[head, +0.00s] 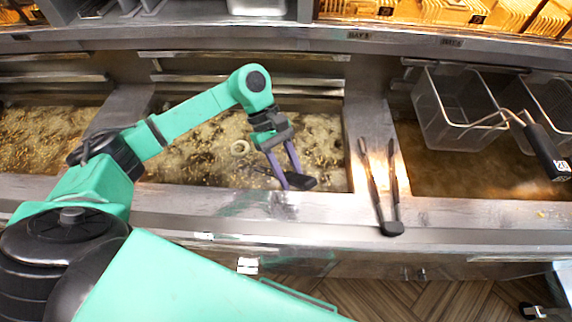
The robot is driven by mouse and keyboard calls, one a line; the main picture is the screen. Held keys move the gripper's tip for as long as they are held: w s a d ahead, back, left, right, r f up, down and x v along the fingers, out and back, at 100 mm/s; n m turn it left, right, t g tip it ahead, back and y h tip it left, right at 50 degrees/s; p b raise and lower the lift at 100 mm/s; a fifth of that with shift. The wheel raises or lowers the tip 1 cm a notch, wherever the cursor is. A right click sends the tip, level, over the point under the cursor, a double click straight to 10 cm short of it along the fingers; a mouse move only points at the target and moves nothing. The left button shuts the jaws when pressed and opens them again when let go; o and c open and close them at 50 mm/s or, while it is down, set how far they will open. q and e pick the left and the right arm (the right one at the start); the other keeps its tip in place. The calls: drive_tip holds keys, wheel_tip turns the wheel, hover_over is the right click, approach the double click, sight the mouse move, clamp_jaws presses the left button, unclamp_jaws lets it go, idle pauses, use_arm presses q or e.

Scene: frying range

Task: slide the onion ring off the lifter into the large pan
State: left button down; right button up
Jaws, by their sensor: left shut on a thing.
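My left gripper (287,172), with purple fingers, is shut on a black handle (301,183), which looks like the lifter's. It is over the front right part of the middle fryer vat. The rest of the lifter is thin and hard to make out against the bubbling oil. A pale onion ring (240,147) shows left of the gripper, over the oil. I cannot tell whether it rests on the lifter or floats in the oil. The middle vat (205,170) is wide and filled with bubbling oil; I cannot tell whether it is the large pan. My right gripper is not in view.
Black tongs (391,229) lie on the steel divider right of the middle vat. Wire baskets (455,110), one with a black handle (547,152), hang over the right vat. Another bubbling vat (45,138) is at left. Trays of golden food (440,12) stand behind.

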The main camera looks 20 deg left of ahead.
sight(303, 178)
use_arm(q)
drive_tip(key=shift+s+d+r+b, duration=0.15)
drive_tip(key=shift+d+r+b, duration=0.15)
drive_tip(key=shift+r, duration=0.2)
drive_tip(key=shift+g+h, duration=0.4)
drive_tip(key=shift+h, duration=0.3)
drive_tip(key=r, duration=0.1)
drive_tip(key=s+d+r, duration=0.1)
drive_tip(key=r, duration=0.1)
drive_tip(key=d+r, duration=0.1)
drive_tip(key=shift+s+r, duration=0.15)
drive_tip(key=shift+r, duration=0.1)
drive_tip(key=shift+g+h, duration=0.4)
drive_tip(key=shift+h, duration=0.2)
drive_tip(key=r, duration=0.7)
drive_tip(key=shift+s+d+r+p, duration=0.1)
drive_tip(key=shift+s+d+p, duration=0.05)
drive_tip(key=shift+d+p, duration=0.15)
drive_tip(key=s+d+r+p, duration=0.2)
drive_tip(key=r+p, duration=0.3)
drive_tip(key=r, duration=0.9)
drive_tip(key=shift+d+t+y, duration=0.3)
drive_tip(key=shift+d+y, duration=0.1)
drive_tip(key=shift+d, duration=0.15)
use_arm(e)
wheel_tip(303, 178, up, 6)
use_arm(q)
drive_tip(key=shift+f, duration=0.1)
